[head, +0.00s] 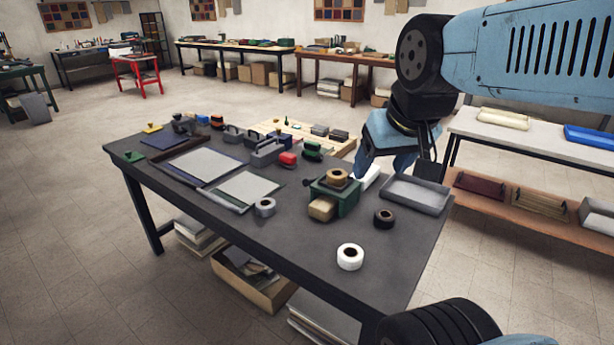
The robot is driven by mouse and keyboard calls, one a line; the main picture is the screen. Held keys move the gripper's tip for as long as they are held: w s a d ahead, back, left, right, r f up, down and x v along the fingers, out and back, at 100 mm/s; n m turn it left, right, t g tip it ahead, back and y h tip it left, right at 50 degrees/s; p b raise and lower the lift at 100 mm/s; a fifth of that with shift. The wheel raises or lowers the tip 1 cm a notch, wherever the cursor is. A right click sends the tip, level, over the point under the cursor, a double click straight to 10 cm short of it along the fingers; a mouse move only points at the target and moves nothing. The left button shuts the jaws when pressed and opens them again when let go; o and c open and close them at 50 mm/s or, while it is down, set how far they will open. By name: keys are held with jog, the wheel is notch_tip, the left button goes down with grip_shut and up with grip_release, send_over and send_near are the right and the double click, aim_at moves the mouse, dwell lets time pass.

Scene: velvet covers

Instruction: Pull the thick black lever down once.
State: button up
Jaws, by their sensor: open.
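A green box-shaped device (345,200) stands on the dark table (300,245), with a tan roll on its top. A short black piece (307,182) juts out at its left side; it may be the thick black lever, but it is too small to tell. A tan block (322,208) is at the device's front. My gripper (383,172) is open and points down, just behind and to the right of the device. It appears empty. My gripper partly hides a white item behind the device.
A grey tray (416,194) lies right of the device. A black roll (384,217), a white roll (350,257) and a grey roll (265,207) stand nearby. Flat pads and several stamp-like tools fill the left of the table. The front right tabletop is mostly clear.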

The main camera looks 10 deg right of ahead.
grip_shut()
dwell(0.4)
dwell(0.9)
